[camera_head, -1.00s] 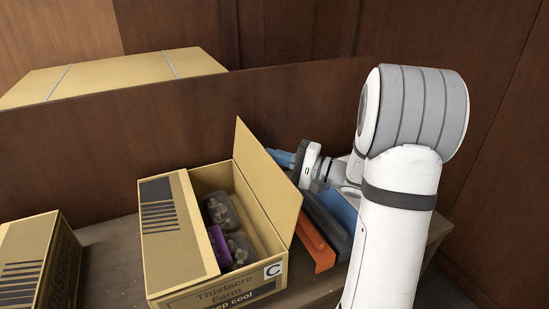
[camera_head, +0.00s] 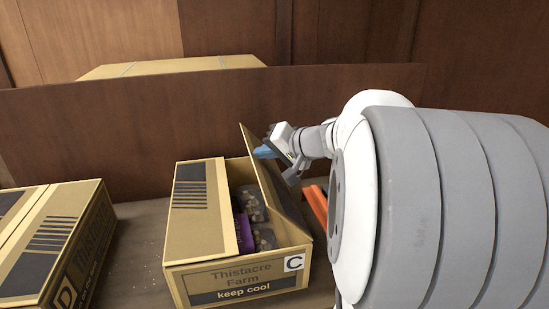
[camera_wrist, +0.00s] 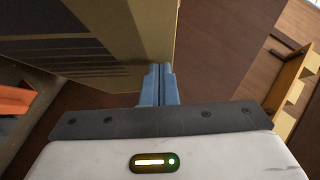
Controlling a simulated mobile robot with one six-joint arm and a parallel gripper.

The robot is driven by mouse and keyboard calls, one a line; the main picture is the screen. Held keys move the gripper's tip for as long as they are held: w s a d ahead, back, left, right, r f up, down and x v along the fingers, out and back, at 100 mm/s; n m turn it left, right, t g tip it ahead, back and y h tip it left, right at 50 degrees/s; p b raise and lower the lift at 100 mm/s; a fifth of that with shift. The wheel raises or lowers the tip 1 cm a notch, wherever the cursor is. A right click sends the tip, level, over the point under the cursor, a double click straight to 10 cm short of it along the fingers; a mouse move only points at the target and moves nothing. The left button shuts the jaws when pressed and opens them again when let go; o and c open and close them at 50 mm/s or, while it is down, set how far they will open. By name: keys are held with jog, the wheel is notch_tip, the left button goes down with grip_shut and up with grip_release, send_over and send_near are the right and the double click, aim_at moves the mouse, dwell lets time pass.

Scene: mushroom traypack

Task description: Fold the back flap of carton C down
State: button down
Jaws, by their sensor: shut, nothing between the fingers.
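Carton C (camera_head: 222,264) is a tan box with a "C" label and "Thistacre Farm keep cool" print. Its left striped flap (camera_head: 199,222) lies down over part of the opening. Its right flap (camera_head: 272,187) stands up, steep, along the right side. Dark mushroom packs (camera_head: 252,205) and a purple one (camera_head: 244,233) show inside. My gripper (camera_head: 264,152) is shut and empty, its blue fingertips at the outer side of the raised flap near its far top corner. In the wrist view the fingertips (camera_wrist: 158,85) meet a striped tan panel's edge (camera_wrist: 100,45); contact is unclear.
Carton D (camera_head: 75,245) stands to the left with its top closed. A brown wooden panel (camera_head: 120,140) rises behind, with another tan carton (camera_head: 175,66) beyond it. An orange edge (camera_head: 318,205) shows right of carton C, partly hidden by my arm.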

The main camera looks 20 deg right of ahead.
jog(key=shift+w+a+f+n+g+h, duration=0.2)
jog(key=shift+a+f+n+g+h, duration=0.25)
jog(key=shift+a+f+h, duration=0.8)
jog(key=shift+w+a+f+n+g+h, duration=0.25)
jog(key=shift+a+f+n+h, duration=0.6)
jog(key=shift+f, duration=0.9)
jog(key=shift+w+a+f+n+g+h, duration=0.15)
jog(key=shift+a+f+n+g+h, duration=0.35)
jog(key=shift+a+f, duration=0.9)
jog(key=shift+d+f, duration=0.15)
jog(key=shift+f, duration=0.05)
jog(key=shift+f+b, duration=0.15)
jog(key=shift+b, duration=0.25)
